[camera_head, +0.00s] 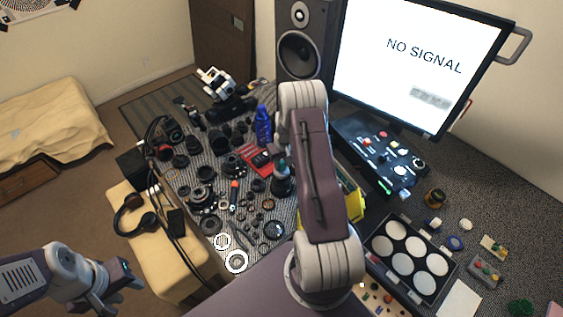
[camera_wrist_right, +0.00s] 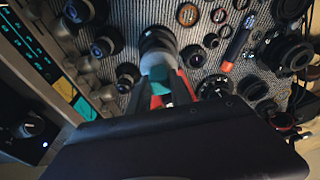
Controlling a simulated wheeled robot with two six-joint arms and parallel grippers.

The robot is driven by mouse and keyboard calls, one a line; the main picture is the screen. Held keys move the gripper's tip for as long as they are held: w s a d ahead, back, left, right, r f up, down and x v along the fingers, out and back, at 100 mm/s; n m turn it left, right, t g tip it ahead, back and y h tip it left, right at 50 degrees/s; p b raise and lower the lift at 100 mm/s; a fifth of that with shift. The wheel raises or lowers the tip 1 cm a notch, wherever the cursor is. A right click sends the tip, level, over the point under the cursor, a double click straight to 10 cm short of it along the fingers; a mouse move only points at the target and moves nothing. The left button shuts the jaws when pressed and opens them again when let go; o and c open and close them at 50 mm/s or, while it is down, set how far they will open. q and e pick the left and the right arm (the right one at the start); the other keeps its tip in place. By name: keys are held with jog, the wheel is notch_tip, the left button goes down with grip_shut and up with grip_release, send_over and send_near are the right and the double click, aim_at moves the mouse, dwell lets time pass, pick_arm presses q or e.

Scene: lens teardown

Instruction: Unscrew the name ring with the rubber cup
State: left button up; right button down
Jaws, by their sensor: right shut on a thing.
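My right gripper (camera_wrist_right: 168,88) points down over the mat and is shut on a teal piece (camera_wrist_right: 180,92), which looks like the rubber cup. Just beyond the teal piece stands a dark lens barrel (camera_wrist_right: 157,45) with a grey top. In the head view the barrel (camera_head: 282,186) is upright below my right arm, with the teal piece at its top. I cannot tell whether they touch, and the name ring cannot be made out. My left gripper (camera_head: 112,286) is at the lower left, away from the mat, empty with its fingers apart.
Several dark lens parts and rings crowd the striped mat (camera_head: 190,180). A blue bottle (camera_head: 263,126) and a red tray (camera_head: 256,160) stand near the barrel. A yellow bin (camera_head: 350,203) is to the right, partly behind my arm. Two white rings (camera_head: 236,261) lie at the front.

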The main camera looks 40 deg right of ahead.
notch_tip(320, 180, down, 2)
jog(key=shift+f+b, duration=0.15)
jog(key=shift+b, duration=0.4)
jog(key=shift+f+b, duration=0.55)
jog(key=shift+b, duration=0.05)
dwell(1.1)
